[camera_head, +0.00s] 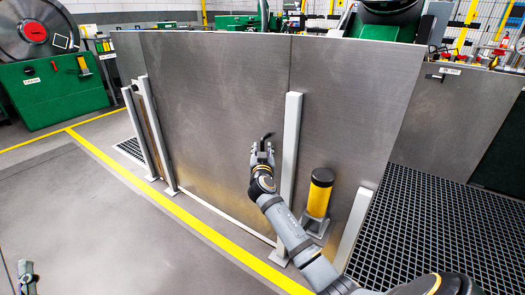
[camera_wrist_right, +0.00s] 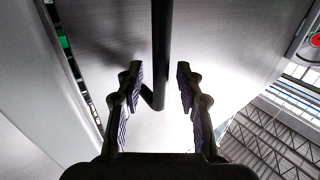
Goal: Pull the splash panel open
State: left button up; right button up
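The splash panel (camera_head: 215,95) is a tall brushed-metal sheet standing upright across the middle of the head view, with a vertical seam near a light grey post. A dark bar handle (camera_head: 267,136) sticks out on it, left of that post. My right gripper (camera_head: 262,150) is at the handle. In the right wrist view the handle (camera_wrist_right: 161,50) runs between the two open fingers of the gripper (camera_wrist_right: 158,90), with visible gaps on both sides. At the lower left edge of the head view, a small part of my left gripper (camera_head: 26,275) shows; its opening is unclear.
Light grey posts (camera_head: 291,150) stand along the panel. A yellow bollard with a black top (camera_head: 319,195) stands right of my right gripper, near the forearm. Dark floor grating (camera_head: 425,235) lies at the right. A green cabinet (camera_head: 55,90) stands far left. The floor at the left is clear.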

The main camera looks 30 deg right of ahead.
jog(key=shift+w+d, duration=0.1)
grip_shut()
dwell(0.5)
